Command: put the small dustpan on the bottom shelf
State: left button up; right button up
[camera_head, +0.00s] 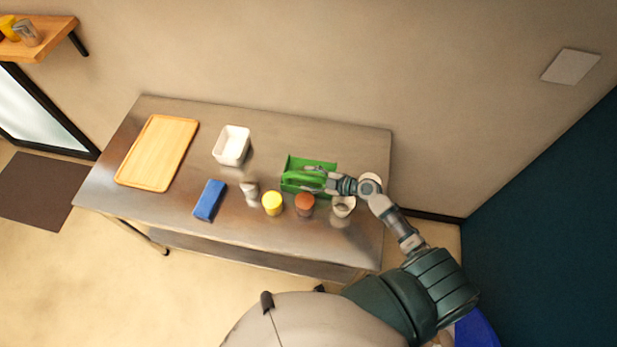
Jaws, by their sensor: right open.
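The small green dustpan (298,163) lies on the right half of the metal table, near its back edge. My right gripper (312,181) reaches in from the right, with its open fingers at the dustpan's front part. I cannot tell whether the fingers touch it or are around its handle. The bottom shelf (250,252) shows as a grey strip under the table's front edge; most of it is hidden by the tabletop. My left gripper is not in view.
On the metal table (270,232) are a wooden board (157,153), a white container (232,145), a blue block (210,200), a shaker (250,192), a yellow-topped jar (272,203), a brown-topped jar (305,204) and a pale cup (343,206). Jars stand close in front of the dustpan.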

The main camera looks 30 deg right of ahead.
jog(key=shift+x, duration=1.2)
jog(key=shift+w+a, duration=0.15)
grip_shut()
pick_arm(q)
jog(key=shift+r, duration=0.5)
